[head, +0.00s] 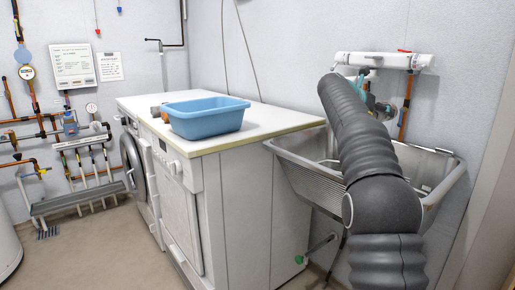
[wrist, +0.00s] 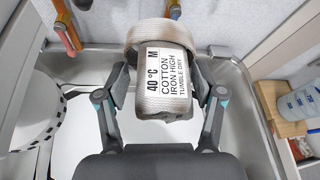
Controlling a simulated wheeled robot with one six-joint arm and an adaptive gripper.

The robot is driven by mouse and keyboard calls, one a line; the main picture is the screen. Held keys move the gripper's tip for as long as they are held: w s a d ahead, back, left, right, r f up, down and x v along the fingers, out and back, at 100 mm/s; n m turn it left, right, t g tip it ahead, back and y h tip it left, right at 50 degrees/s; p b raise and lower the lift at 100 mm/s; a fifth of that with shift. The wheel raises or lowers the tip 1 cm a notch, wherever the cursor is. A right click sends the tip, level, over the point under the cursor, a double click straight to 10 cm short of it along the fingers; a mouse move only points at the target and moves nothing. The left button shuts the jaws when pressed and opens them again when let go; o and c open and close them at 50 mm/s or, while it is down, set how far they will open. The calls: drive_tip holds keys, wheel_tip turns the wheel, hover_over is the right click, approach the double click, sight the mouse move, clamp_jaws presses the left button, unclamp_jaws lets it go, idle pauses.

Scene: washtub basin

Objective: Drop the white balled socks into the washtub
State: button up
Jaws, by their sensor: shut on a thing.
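My gripper (wrist: 165,84) is shut on the white balled socks (wrist: 170,103), an off-white ribbed bundle with a folded band on top. A printed care label faces the wrist camera. The grey washtub (head: 312,173) stands at the right in the head view, partly behind my arm. In the wrist view its rim (wrist: 246,85) surrounds the held socks, and its pale inside lies beneath them. The socks look held above the tub floor; their exact height is unclear. In the head view my arm mostly hides the gripper, and the socks cannot be made out.
A blue basin (head: 205,117) sits on the white counter (head: 150,105) left of the washtub. A wall tap and pipes (head: 405,105) rise behind the tub. A bottle (wrist: 297,104) stands on a wooden shelf (wrist: 272,100) just right of the rim.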

drive_tip(key=shift+f+b, duration=0.55)
drive_tip(key=shift+f, duration=2.3)
drive_tip(key=o, duration=1.2)
drive_tip(key=v, duration=1.2)
